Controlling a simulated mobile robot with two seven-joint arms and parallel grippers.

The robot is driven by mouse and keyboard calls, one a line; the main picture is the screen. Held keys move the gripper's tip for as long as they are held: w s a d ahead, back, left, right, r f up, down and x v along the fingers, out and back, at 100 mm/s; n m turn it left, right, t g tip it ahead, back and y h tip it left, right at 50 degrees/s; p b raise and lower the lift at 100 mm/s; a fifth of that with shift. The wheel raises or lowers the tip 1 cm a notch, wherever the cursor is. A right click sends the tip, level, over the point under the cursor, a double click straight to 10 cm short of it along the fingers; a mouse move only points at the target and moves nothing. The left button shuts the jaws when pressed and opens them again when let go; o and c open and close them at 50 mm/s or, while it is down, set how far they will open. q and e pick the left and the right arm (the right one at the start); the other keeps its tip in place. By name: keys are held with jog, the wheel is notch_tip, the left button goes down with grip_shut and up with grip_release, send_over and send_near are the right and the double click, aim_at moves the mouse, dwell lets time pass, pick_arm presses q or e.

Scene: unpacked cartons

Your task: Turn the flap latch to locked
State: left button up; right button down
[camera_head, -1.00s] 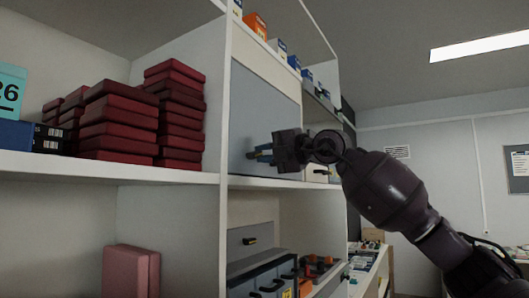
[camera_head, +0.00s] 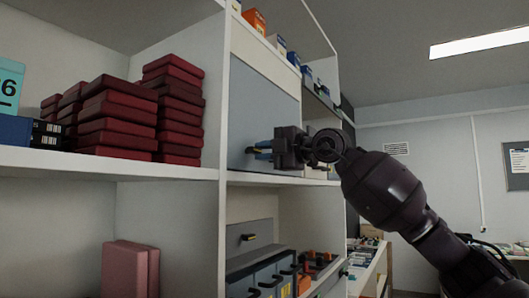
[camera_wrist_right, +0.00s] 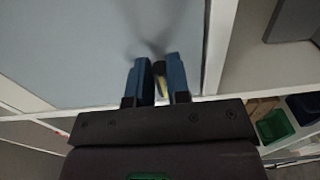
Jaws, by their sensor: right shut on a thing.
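The upper blue-grey flap (camera_head: 262,105) is closed across its shelf bay in the head view. Its latch (camera_wrist_right: 159,72), a small dark piece with a yellow mark, sits between the blue fingertips in the wrist view. My right gripper (camera_head: 258,151) is shut on this latch at the lower part of the flap. The fingers and gripper body hide most of the latch, so its exact turn is hard to tell. The flap also fills the top of the wrist view (camera_wrist_right: 70,50). My left gripper is not in view.
Dark red boxes (camera_head: 117,125) are stacked on the left shelf. A lower grey panel with its own small latch (camera_head: 248,237) is below, above several dark drawers (camera_head: 265,280). Small cartons (camera_head: 254,20) stand above the flap. The white shelf edge (camera_head: 280,180) runs just under my gripper.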

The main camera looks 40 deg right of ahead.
jog(key=c, duration=1.2)
grip_release()
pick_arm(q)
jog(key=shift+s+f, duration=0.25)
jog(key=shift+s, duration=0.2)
pick_arm(e)
jog(key=shift+o, duration=0.6)
pick_arm(q)
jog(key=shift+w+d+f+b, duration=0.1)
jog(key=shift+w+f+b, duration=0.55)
jog(key=shift+b, duration=0.85)
pick_arm(e)
jog(key=v, duration=1.1)
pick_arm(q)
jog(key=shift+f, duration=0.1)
pick_arm(e)
jog(key=shift+a, duration=0.1)
